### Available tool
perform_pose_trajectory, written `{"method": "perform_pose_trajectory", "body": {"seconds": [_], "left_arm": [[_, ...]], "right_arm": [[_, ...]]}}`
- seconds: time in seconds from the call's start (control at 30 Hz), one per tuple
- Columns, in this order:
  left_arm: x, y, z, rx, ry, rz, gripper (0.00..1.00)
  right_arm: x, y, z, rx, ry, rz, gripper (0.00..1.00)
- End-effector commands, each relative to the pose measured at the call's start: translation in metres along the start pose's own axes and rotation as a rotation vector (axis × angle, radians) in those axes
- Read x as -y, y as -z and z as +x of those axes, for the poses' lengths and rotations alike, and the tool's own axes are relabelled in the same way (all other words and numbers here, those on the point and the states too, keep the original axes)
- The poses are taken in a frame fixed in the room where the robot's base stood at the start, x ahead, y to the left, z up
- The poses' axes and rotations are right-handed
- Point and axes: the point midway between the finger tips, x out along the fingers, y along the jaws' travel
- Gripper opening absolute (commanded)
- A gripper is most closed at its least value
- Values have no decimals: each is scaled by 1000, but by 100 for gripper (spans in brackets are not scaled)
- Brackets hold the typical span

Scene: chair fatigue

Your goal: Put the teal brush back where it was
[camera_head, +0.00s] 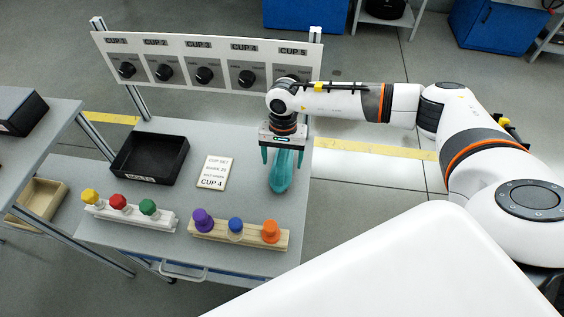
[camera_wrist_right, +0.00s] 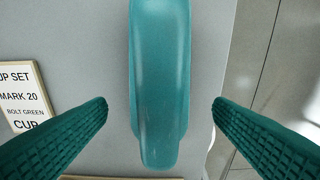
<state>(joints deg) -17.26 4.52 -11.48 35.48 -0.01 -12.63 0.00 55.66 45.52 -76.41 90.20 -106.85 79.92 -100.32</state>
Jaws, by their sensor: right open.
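The teal brush (camera_head: 281,177) lies on the grey table near its right edge, right of the small card. My right gripper (camera_head: 283,157) is above it, with its teal fingers apart. In the right wrist view the brush (camera_wrist_right: 160,60) runs lengthwise between the two open fingers (camera_wrist_right: 160,103), with a gap on each side. Its upper end runs out of that view. I cannot tell how high the fingertips are above the table. My left gripper is not in view.
A black tray (camera_head: 149,158) and the card reading CUP 4 (camera_head: 215,173) are on the table. Two racks with coloured pegs, one white (camera_head: 131,216) and one wooden (camera_head: 244,237), line the front. A panel with several knobs (camera_head: 182,62) stands behind.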

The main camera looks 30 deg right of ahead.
Motion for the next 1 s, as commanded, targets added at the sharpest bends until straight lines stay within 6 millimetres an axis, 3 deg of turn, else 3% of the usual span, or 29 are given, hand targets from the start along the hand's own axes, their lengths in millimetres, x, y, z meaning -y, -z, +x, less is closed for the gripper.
{"method": "perform_pose_trajectory", "body": {"seconds": [0.2,0.43,0.6,1.0], "left_arm": [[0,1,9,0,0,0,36],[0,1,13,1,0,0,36],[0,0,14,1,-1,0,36],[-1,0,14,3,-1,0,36]], "right_arm": [[-1,-1,-49,4,-4,-2,76],[-1,-1,-85,3,-3,-2,76],[0,0,-94,1,-1,-2,76],[0,0,-95,1,-1,-2,76]]}}
